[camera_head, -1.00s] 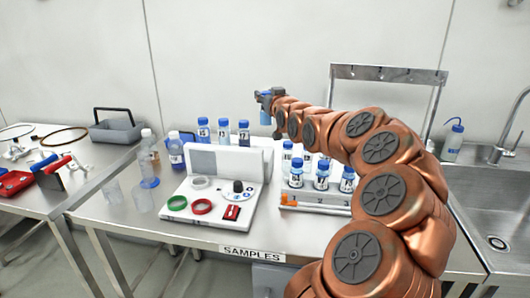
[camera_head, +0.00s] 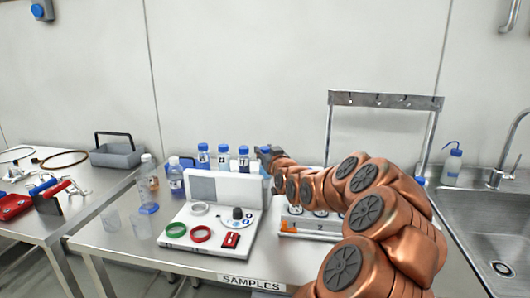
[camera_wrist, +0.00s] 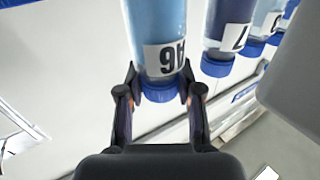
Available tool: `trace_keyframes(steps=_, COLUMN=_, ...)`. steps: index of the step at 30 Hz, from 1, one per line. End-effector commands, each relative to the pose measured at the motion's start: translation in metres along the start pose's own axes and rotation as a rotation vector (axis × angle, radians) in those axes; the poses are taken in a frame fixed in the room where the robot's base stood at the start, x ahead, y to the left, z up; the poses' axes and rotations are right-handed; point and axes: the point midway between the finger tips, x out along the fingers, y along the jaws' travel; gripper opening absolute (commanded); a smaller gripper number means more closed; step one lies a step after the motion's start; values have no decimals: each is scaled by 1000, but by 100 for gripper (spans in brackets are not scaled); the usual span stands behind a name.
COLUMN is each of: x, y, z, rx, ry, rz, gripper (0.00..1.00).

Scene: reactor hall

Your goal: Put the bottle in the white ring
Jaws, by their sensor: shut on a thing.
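My gripper (camera_head: 266,153) is behind the right end of the white panel of the sample station. In the wrist view my gripper (camera_wrist: 160,82) is shut around the blue-capped neck of a bottle (camera_wrist: 160,25) with pale blue liquid; its upside-down label seems to read 46. In the head view this bottle is mostly hidden by the panel and the gripper. The white ring (camera_head: 199,209) lies on the station's front plate, left of the gripper and nearer the camera. It looks empty. A green ring (camera_head: 176,230) and a red ring (camera_head: 201,234) lie in front of it.
The white panel (camera_head: 231,188) stands between gripper and rings. Several blue-capped bottles (camera_head: 223,156) stand behind it, close beside the held bottle in the wrist view (camera_wrist: 227,25). A black knob (camera_head: 238,213) and red switch (camera_head: 230,240) sit right of the rings.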

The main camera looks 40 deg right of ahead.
Motion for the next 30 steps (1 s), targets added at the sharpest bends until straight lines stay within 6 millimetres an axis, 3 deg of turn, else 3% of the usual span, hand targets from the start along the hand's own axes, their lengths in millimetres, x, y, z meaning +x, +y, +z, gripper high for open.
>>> trace_keyframes(steps=10, x=0, y=0, z=3, rx=0, ry=2, rz=0, gripper=0)
trace_keyframes(steps=11, x=0, y=0, z=2, rx=0, ry=1, rz=0, gripper=37)
trace_keyframes(steps=18, x=0, y=0, z=2, rx=0, ry=1, rz=0, gripper=60)
trace_keyframes(steps=30, x=0, y=0, z=0, rx=0, ry=0, rz=0, gripper=60)
